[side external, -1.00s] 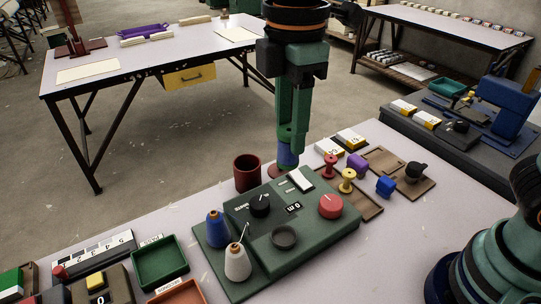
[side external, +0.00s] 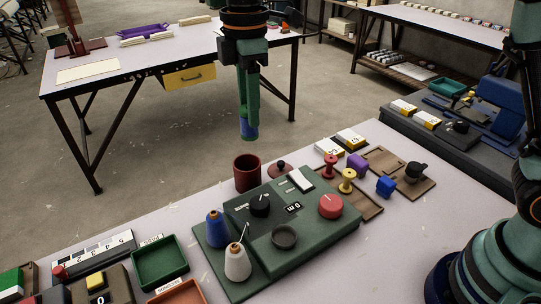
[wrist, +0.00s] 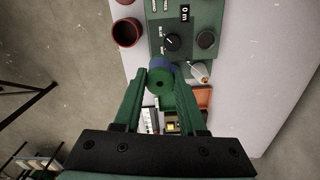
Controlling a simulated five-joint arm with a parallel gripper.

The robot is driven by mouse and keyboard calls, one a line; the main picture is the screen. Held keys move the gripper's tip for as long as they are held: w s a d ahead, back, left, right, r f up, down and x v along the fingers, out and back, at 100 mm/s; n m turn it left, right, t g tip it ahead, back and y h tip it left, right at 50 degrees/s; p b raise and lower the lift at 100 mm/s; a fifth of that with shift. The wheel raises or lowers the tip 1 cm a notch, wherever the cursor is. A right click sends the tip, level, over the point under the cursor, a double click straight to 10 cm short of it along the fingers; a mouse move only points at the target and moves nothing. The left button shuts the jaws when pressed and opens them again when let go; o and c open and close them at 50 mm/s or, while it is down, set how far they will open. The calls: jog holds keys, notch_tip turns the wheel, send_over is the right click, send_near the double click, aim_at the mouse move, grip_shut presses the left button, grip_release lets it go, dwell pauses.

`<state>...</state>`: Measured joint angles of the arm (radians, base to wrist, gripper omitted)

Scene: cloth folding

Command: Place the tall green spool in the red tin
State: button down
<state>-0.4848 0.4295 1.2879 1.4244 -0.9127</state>
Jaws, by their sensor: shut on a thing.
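The spool (wrist: 159,83) shows a round green end with a dark hole in the wrist view. My gripper (wrist: 160,76) is shut on it, one finger on each side. In the side view my gripper (side external: 249,128) hangs in the air with the spool, which looks blue at its lower part (side external: 250,132). The open dark red tin (side external: 247,174) stands upright on the table, left of the green machine. The spool appears above the tin's rim in the side view, apart from it. In the wrist view the tin (wrist: 127,33) lies up and left of the spool.
A red lid with a dark knob (side external: 281,171) lies right of the tin. The green machine (side external: 300,238) stands close by, with a blue cone (side external: 214,230) and a white cone (side external: 237,263). Small spools and blocks stand at the right.

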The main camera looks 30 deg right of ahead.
jog(key=w+d+f, duration=0.3)
jog(key=w+f, duration=0.2)
jog(key=w, duration=0.3)
notch_tip(320, 180, down, 11)
jog(key=shift+w, duration=0.15)
dwell(0.5)
jog(key=shift+c, duration=2)
grip_release()
notch_tip(320, 180, up, 7)
jog(key=shift+d+r, duration=0.1)
